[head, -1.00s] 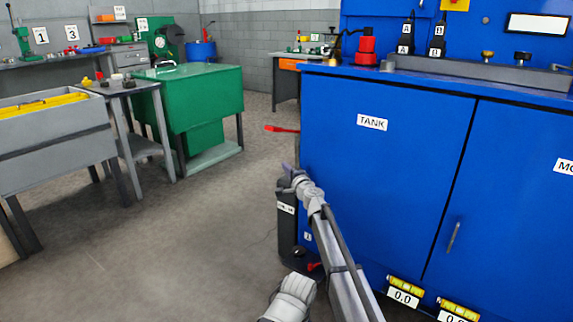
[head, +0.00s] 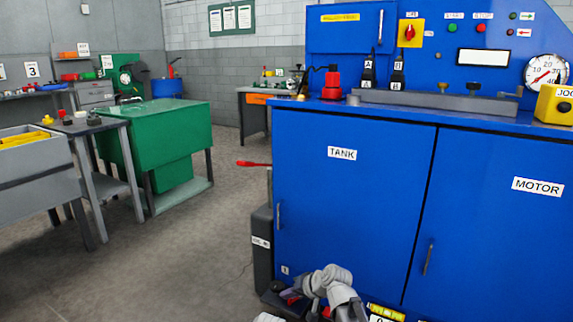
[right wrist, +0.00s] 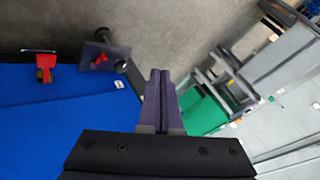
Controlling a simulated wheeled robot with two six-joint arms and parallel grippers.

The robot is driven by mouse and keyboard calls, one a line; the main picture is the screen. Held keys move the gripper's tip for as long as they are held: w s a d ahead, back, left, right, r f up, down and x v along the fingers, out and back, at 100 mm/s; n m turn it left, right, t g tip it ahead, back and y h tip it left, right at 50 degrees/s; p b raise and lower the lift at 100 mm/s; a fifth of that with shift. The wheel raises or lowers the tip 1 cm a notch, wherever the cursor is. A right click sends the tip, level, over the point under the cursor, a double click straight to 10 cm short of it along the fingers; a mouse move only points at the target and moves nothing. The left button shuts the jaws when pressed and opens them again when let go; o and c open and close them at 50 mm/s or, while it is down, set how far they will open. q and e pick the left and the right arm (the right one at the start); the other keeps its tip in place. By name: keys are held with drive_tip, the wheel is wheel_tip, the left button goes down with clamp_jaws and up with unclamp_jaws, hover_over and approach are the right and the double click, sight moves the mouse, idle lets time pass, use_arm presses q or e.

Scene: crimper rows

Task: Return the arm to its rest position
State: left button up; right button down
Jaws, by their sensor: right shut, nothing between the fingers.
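My right arm (head: 333,284) shows at the bottom of the head view, folded low in front of the blue cabinet (head: 345,220). Floor lies beyond the tips. My left gripper is not in view.
A dark canister (head: 262,245) stands at the cabinet's left side. A green table (head: 165,130) and a grey bench (head: 30,175) stand at left. The floor (head: 200,260) between them and the cabinet is clear.

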drive_tip(key=s+d+f+g+h, duration=0.3)
drive_tip(key=s+d, duration=0.5)
drive_tip(key=s, duration=0.2)
drive_tip(key=s+d+f+g+h, duration=0.2)
drive_tip(key=s+d+f+h, duration=0.15)
drive_tip(key=s+d, duration=0.6)
drive_tip(key=s+a+r+n+g+h+p, duration=0.1)
drive_tip(key=s+a+r+n+p, duration=0.15)
drive_tip(key=a, duration=0.35)
drive_tip(key=s+a+r+n+h+p, duration=0.1)
drive_tip(key=s+a+r+n+p, duration=0.1)
drive_tip(key=s+a+n, duration=0.3)
wheel_tip(320, 180, up, 38)
drive_tip(key=w+m+p, duration=0.1)
drive_tip(key=m+p, duration=0.2)
drive_tip(key=p, duration=3.4)
drive_tip(key=shift+w+a+f, duration=0.25)
drive_tip(key=shift+w+a, duration=0.05)
drive_tip(key=shift+y, duration=0.25)
